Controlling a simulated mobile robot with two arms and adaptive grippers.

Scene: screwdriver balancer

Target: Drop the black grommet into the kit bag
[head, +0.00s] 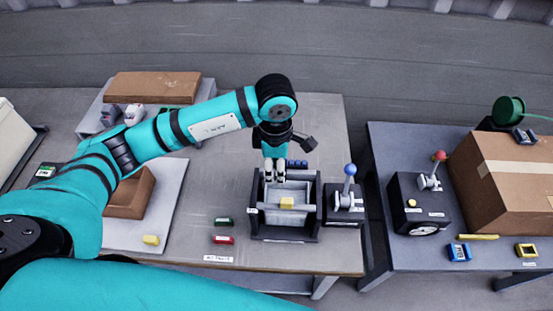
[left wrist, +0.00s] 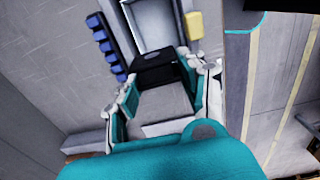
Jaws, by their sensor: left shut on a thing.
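My left gripper (head: 273,172) points down over the back of the grey and black fixture (head: 311,207) on the middle table. In the left wrist view, my left gripper (left wrist: 162,82) is shut on a black piece (left wrist: 152,62), which may be the black grommet. My arm hides part of it, so its shape is unclear. I cannot make out a kit bag for certain. A brown block-like thing (head: 138,200) stands on a pale mat at the left, partly behind my arm. My right gripper is not in view.
A yellow block (head: 287,203) sits in the fixture, and a blue-knobbed lever (head: 349,171) stands right of it. Green (head: 223,222) and red (head: 223,239) pieces lie left of it. A cardboard box (head: 505,185) is on the right table, across a gap.

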